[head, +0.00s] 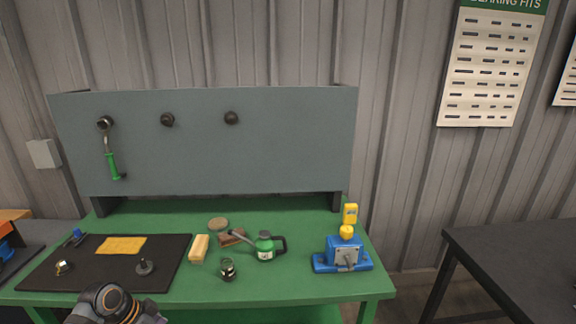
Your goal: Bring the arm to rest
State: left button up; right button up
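Part of one of my arms, a dark rounded joint with an orange ring, shows at the bottom left of the head view, over the front edge of the green workbench (300,290). It looks like my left arm. No fingers of my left gripper can be made out, and the frame's lower edge cuts the arm off. My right arm and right gripper are not in view.
A black mat (185,250) holds a yellow cloth (122,245) and small parts. Right of it are a wooden block (199,247), a jar (227,269), a green oil can (265,246) and a blue stand (343,256). A green-handled tool (112,165) hangs on the grey panel (270,155).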

pick_arm(q)
jog(key=s+a+f+n+y, duration=0.15)
jog(key=s+f, duration=0.25)
jog(key=f, duration=0.5)
jog(key=s+a+f+n+y, duration=0.1)
jog(key=s+a+f+n, duration=0.15)
jog(key=f, duration=0.65)
jog(key=s+a+f+n+y, duration=0.1)
jog(key=s+f+n, duration=0.25)
jog(key=f, duration=0.55)
jog(key=s+d+f, duration=0.3)
jog(key=s+f, duration=0.2)
jog(key=s, duration=0.5)
jog(key=s+d+f+n+g, duration=0.1)
jog(key=s+d+f, duration=0.2)
jog(key=s+f, duration=0.3)
jog(key=s+d+f, duration=0.3)
jog(key=s+f, duration=0.2)
jog(key=s, duration=0.9)
jog(key=shift+f+g+y, duration=0.3)
jog(key=shift+y, duration=0.15)
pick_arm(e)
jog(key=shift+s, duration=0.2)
pick_arm(q)
jog(key=shift+s+n, duration=0.1)
jog(key=shift+n, duration=0.15)
